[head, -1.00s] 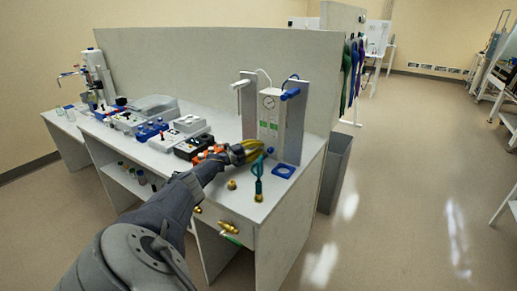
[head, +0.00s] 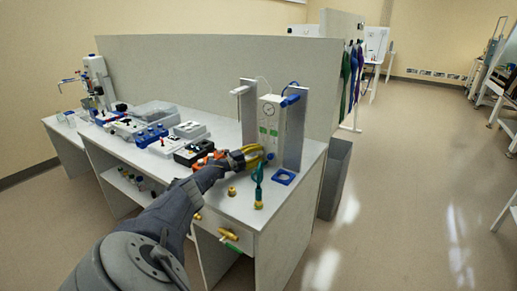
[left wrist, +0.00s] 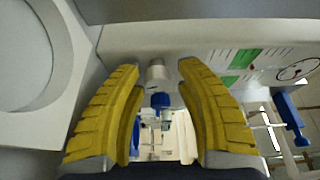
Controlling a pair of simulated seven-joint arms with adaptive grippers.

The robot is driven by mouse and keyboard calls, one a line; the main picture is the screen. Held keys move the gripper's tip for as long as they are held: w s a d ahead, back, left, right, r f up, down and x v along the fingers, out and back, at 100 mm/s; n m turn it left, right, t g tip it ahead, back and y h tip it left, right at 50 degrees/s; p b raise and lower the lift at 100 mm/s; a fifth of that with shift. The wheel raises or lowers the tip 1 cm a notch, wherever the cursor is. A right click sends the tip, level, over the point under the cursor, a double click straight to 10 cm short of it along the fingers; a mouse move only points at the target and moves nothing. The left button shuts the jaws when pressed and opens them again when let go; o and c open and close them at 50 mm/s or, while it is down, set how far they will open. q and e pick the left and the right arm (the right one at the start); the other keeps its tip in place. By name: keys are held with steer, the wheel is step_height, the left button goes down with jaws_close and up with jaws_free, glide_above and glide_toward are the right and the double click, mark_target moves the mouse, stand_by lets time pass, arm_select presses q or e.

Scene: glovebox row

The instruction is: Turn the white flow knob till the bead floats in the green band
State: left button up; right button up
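The white flow panel (head: 269,118) stands upright near the right end of the bench, with a round gauge and green bands on its face. In the left wrist view the panel's green band (left wrist: 243,59) and gauge (left wrist: 298,69) show at upper right. A pale, whitish-grey knob (left wrist: 157,73) sits between my left gripper's (left wrist: 160,68) yellow fingertips, with a gap on both sides. A blue knob (left wrist: 160,100) shows just below it in that view. In the head view my left gripper (head: 262,153) is low at the panel's front. The bead cannot be made out. My right gripper is not in view.
A teal-and-yellow upright tool (head: 257,186), a small brass piece (head: 232,191) and a blue square frame (head: 284,177) are near my left gripper. Instrument boxes (head: 186,130) line the bench to the left. A grey partition (head: 180,70) rises behind.

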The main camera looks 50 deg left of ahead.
mark_target(263, 133)
arm_select(q)
steer(key=shift+r, duration=0.55)
steer(key=o, duration=0.9)
steer(key=r, duration=0.7)
steer(key=shift+w+a+r, duration=0.1)
steer(key=shift+a, duration=0.15)
steer(key=shift+s+d+r, duration=0.1)
steer(key=shift+r, duration=0.4)
steer(key=shift+s+d+r, duration=0.1)
steer(key=shift+r, duration=0.4)
steer(key=c, duration=0.8)
steer(key=shift+w+d, duration=0.15)
steer(key=shift+d, duration=0.05)
steer(key=shift+c, duration=0.5)
steer(key=shift+w+a+f, duration=0.1)
steer(key=shift+a+f, duration=0.05)
